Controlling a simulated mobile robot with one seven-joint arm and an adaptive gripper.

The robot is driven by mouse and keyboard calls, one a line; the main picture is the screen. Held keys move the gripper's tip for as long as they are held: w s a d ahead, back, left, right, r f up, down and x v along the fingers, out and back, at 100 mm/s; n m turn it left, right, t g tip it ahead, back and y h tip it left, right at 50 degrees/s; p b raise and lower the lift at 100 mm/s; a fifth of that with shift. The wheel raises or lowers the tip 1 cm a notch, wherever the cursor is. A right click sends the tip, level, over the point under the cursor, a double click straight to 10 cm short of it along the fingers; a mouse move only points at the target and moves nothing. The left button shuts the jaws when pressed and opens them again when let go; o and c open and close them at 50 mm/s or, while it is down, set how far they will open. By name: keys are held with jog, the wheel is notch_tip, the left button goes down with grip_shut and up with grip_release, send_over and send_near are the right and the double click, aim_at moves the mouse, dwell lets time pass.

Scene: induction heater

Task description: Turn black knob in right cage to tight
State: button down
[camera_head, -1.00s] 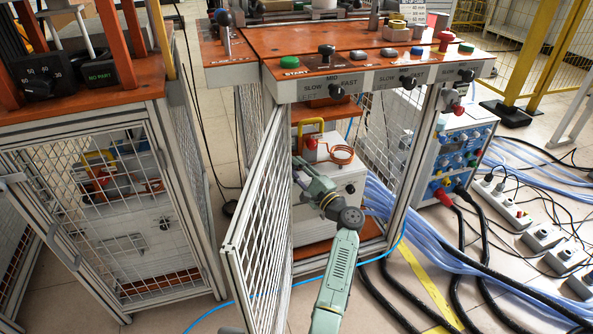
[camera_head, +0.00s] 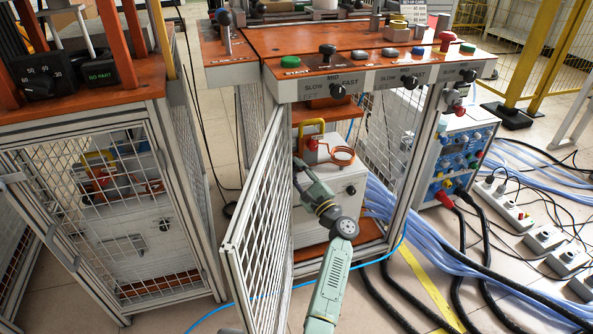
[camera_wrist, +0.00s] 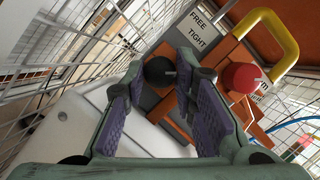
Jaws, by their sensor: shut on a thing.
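In the wrist view, the black knob (camera_wrist: 158,71) sits between the purple-padded fingers of my gripper (camera_wrist: 160,78), which is shut on it. A plate with the words FREE and TIGHT (camera_wrist: 198,30) is just beyond the knob. In the head view, my gripper (camera_head: 300,172) reaches into the right cage (camera_head: 405,185), beside its open mesh door. The black knob is hidden there behind the fingers. Its exact turn angle cannot be told.
A red knob (camera_wrist: 240,77) and a yellow handle (camera_wrist: 275,35) are close to the right of my fingers. The mesh door (camera_head: 258,235) stands close on the left of my arm. An orange ring (camera_head: 342,155) lies at the back of the white box (camera_head: 330,190).

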jog(key=c, duration=1.3)
grip_release()
notch_tip(320, 180, up, 10)
